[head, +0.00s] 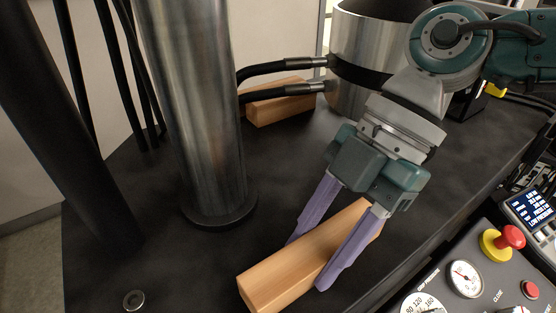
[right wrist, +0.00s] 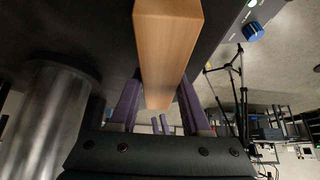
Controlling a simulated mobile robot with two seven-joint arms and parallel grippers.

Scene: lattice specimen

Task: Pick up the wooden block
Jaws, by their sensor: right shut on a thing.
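A long light-brown wooden block (head: 280,272) is at the front of the dark tabletop in the head view, lying at a slant. My right gripper (head: 307,264) has its purple fingers on either side of the block and is shut on it. In the right wrist view the block (right wrist: 168,50) runs between the two fingers (right wrist: 158,108). I cannot tell whether the block touches the table or hangs just above it. My left gripper is not in view.
A steel column (head: 195,110) stands left of the block. A second wooden block (head: 280,108) lies behind, beside a steel cylinder (head: 355,50) with black hoses. A control panel with a gauge (head: 465,279) and red button (head: 510,237) is at right. A metal ring (head: 133,300) lies front left.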

